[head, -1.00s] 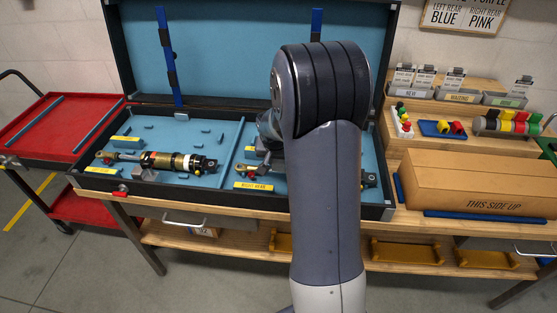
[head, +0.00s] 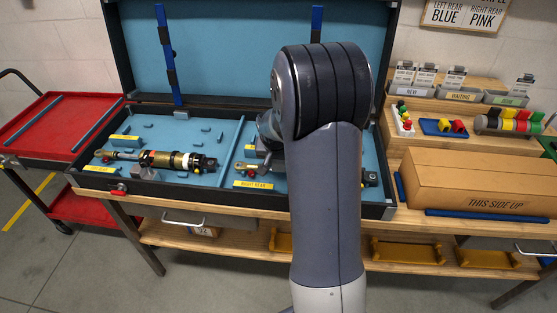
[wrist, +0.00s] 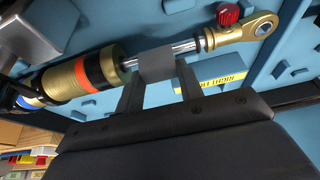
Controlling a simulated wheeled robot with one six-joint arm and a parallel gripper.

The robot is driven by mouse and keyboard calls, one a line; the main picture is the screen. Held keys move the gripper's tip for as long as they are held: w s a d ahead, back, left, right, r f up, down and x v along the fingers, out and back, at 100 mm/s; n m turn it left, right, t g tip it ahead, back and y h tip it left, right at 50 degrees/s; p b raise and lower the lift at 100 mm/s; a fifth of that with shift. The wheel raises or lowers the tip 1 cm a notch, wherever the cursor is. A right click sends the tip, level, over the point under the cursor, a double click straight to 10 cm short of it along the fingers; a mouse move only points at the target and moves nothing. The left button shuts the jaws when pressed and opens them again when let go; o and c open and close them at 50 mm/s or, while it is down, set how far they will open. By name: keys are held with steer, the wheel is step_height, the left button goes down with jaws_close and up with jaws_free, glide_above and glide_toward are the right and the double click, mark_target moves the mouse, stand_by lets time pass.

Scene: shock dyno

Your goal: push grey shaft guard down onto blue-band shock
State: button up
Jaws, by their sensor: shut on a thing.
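The blue-band shock lies slantwise in the wrist view, with a gold body (wrist: 65,82), an orange band, and a blue band (wrist: 28,101) at the left. Its bare shaft ends in an eyelet (wrist: 262,27) at the upper right. The grey shaft guard (wrist: 157,64) sits around the shaft, close to the gold body's end, with bare shaft on its eyelet side. My gripper (wrist: 160,88) is shut on the guard, one finger at each end of it.
Another gold shock (head: 175,160) lies in the left bay of the blue-lined case (head: 215,128). A cardboard box (head: 480,180) stands on the bench to the right. A red cart (head: 62,128) stands at the left. A red knob (wrist: 228,14) sits beside the shaft.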

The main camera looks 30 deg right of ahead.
steer(key=shift+f+b, duration=0.55)
steer(key=shift+b, duration=0.15)
stand_by(0.5)
steer(key=o, duration=1)
steer(key=shift+o, duration=0.2)
steer(key=v, duration=1.1)
steer(key=shift+w+f, duration=0.1)
steer(key=shift+f, duration=0.05)
steer(key=x, duration=1.1)
steer(key=shift+r, duration=0.25)
